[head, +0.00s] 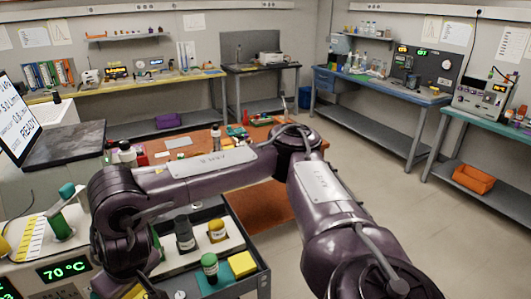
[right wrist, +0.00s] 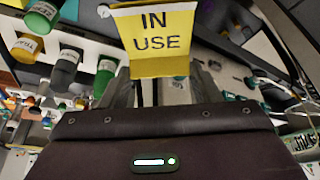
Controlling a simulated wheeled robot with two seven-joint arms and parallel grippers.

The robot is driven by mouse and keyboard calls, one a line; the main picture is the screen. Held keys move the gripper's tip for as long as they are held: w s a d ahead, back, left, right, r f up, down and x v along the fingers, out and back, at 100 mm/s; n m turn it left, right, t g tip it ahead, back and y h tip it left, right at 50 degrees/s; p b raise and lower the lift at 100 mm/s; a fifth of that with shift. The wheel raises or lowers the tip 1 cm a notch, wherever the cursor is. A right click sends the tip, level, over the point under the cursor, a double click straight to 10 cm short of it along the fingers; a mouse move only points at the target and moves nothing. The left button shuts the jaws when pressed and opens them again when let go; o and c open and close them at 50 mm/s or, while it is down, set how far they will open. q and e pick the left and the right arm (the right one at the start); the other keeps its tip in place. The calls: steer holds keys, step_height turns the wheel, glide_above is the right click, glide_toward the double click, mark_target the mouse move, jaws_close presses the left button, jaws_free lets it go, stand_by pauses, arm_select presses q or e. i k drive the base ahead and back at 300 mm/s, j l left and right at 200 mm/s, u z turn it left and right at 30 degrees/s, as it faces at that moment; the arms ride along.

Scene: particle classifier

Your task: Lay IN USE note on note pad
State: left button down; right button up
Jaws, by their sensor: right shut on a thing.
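The IN USE note (right wrist: 157,32) is yellow with dark letters. It is in the grip of my right gripper (right wrist: 155,86), whose fingers show below it in the right wrist view. A yellow square pad (head: 242,264), which looks like the note pad, lies at the right front corner of the cart top, right of a green-capped bottle (head: 210,267). My left gripper is not in view.
A dark bottle (head: 184,233) and a yellow-capped bottle (head: 217,231) stand on the cart's white rack behind the pad. A heater showing 70 °C (head: 63,268) is at left. A cluttered bench with a brown top (head: 262,133) stands beyond; open floor (head: 430,235) lies right.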

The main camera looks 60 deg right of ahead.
mark_target(241, 262)
steer(key=i+z, duration=0.15)
steer(key=z, duration=0.25)
steer(key=i+z, duration=0.2)
steer(key=z, duration=0.25)
steer(key=i+j+z, duration=0.15)
steer(key=z, duration=0.25)
steer(key=i+j+z, duration=0.1)
steer(key=z, duration=0.35)
steer(key=i+j, duration=0.15)
steer(key=j, duration=0.15)
steer(key=i+j, duration=0.1)
steer(key=j, duration=0.15)
